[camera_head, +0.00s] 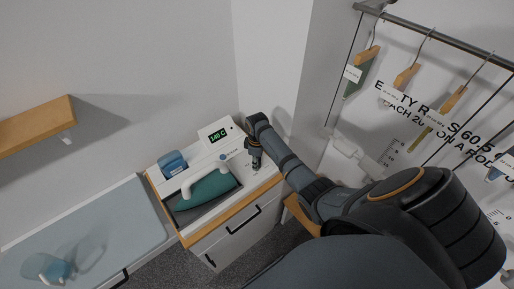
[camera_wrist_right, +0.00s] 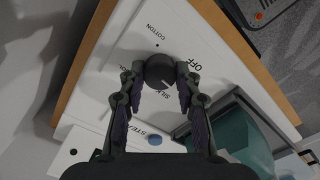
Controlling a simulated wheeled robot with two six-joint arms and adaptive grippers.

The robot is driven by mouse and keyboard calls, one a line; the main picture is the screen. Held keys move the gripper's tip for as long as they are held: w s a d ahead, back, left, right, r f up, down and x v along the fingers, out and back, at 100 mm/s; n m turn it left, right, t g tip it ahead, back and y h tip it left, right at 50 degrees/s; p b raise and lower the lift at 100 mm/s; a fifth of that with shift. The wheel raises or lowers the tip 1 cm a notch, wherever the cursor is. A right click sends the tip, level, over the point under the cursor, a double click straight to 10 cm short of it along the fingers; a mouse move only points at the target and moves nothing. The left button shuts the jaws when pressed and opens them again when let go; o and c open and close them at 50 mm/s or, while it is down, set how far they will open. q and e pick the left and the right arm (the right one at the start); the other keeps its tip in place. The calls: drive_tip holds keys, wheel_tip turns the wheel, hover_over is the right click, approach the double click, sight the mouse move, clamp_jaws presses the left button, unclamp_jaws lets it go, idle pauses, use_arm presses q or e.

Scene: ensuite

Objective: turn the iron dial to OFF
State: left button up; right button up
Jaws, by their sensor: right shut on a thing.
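The dark round dial (camera_wrist_right: 159,69) sits on a white panel (camera_wrist_right: 115,55) in the right wrist view. Printed labels around it read OFF, COTTON and what looks like SILK. A pale pointer mark on the dial faces down and slightly right, toward the SILK label. My right gripper (camera_wrist_right: 160,80) has its two fingers on either side of the dial, shut on it. In the head view my right gripper (camera_head: 255,161) reaches down to the right end of the white ironing unit (camera_head: 250,182), and hides the dial there. My left gripper is not in view.
A teal iron (camera_head: 208,190) lies in the unit beside my right gripper. A display (camera_head: 217,135) reads 140 C. A blue container (camera_head: 172,162) stands at the back left. Hangers (camera_head: 406,76) hang from a rail at right. A wooden shelf (camera_head: 38,124) juts out at left.

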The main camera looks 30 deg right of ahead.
drive_tip(key=n, duration=0.5)
drive_tip(key=shift+n, duration=0.3)
drive_tip(key=n, duration=0.4)
drive_tip(key=shift+n, duration=0.3)
drive_tip(key=o, duration=1.2)
drive_tip(key=shift+c, duration=0.2)
wheel_tip(320, 180, up, 12)
